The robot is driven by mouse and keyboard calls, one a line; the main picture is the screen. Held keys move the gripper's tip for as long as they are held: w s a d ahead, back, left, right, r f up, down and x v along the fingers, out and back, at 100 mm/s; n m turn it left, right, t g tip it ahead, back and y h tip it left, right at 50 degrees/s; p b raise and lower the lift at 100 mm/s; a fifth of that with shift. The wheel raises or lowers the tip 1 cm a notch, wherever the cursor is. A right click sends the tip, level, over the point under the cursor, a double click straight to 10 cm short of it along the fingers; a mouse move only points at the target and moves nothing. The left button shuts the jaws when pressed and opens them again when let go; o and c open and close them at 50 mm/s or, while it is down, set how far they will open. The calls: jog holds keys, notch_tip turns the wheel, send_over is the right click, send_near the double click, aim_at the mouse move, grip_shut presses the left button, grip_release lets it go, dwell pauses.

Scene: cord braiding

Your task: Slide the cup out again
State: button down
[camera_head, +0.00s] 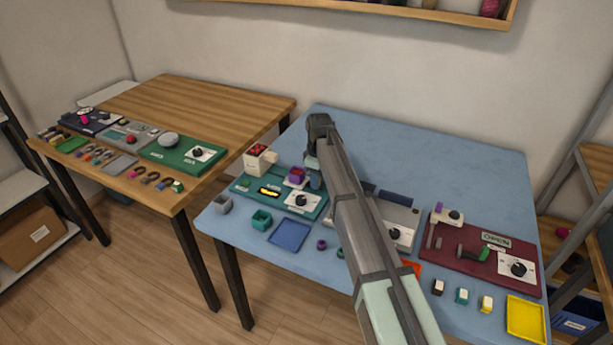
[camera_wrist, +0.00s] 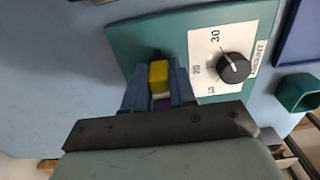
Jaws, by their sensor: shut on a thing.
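A purple cup (camera_head: 296,175) stands at the back of the green board (camera_head: 244,187), close to the white dispenser. My gripper (camera_head: 314,180) is at the cup's right side, low over the board, partly hidden by my arm in the head view. In the wrist view my blue fingers (camera_wrist: 158,92) are closed in on the cup, and only a strip of purple (camera_wrist: 162,103) shows between them. A yellow piece (camera_wrist: 158,74) shows just beyond it between the fingertips. Most of the cup is hidden by the fingers there.
The white dispenser (camera_head: 258,158) with red contents stands at the board's back left. The dial (camera_wrist: 235,67) on a white plate is beside the gripper. A grey cup (camera_head: 223,204), a teal cup (camera_head: 261,219) and a blue tray (camera_head: 290,235) lie in front of the board.

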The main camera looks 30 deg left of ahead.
jog(key=shift+d, duration=0.25)
jog(key=c, duration=1.2)
grip_release()
jog(key=shift+d, duration=0.1)
jog(key=shift+o, duration=1.2)
jog(key=shift+r, duration=0.1)
notch_tip(320, 180, up, 14)
jog(key=shift+f, duration=0.2)
